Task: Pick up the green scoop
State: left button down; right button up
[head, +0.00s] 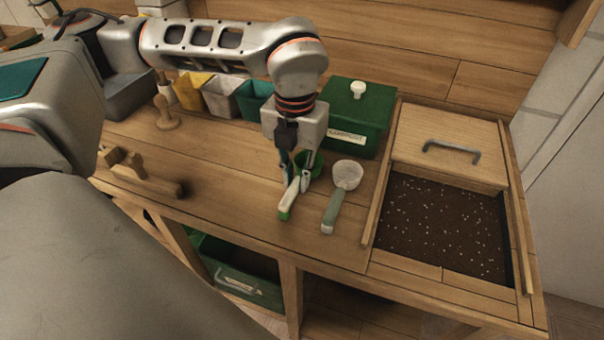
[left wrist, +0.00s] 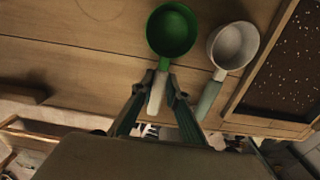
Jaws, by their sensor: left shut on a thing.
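The green scoop (left wrist: 171,30) has a round green bowl and a pale handle. In the head view its bowl (head: 314,160) shows partly behind my left gripper (head: 297,178), and its pale handle extends toward the front of the bench. My left gripper is shut on the handle, with one finger on each side, as the left wrist view (left wrist: 163,84) also shows. I cannot tell whether the scoop touches the bench. A white scoop (head: 347,175) with a grey-green handle lies just to the right, apart from the green one. My right gripper is not in view.
A green compost box (head: 358,108) stands behind the scoops. To the right is a soil bed (head: 440,228) with a wooden lid (head: 450,143) partly over it. Small pots (head: 221,95) stand at back left. Wooden tools (head: 130,165) lie at left. The front middle bench is clear.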

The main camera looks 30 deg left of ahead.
aim_at(297, 181)
pick_arm(q)
jog(key=shift+r, duration=0.1)
notch_tip(297, 181, up, 20)
jog(key=p, duration=0.2)
jog(key=shift+p, duration=0.35)
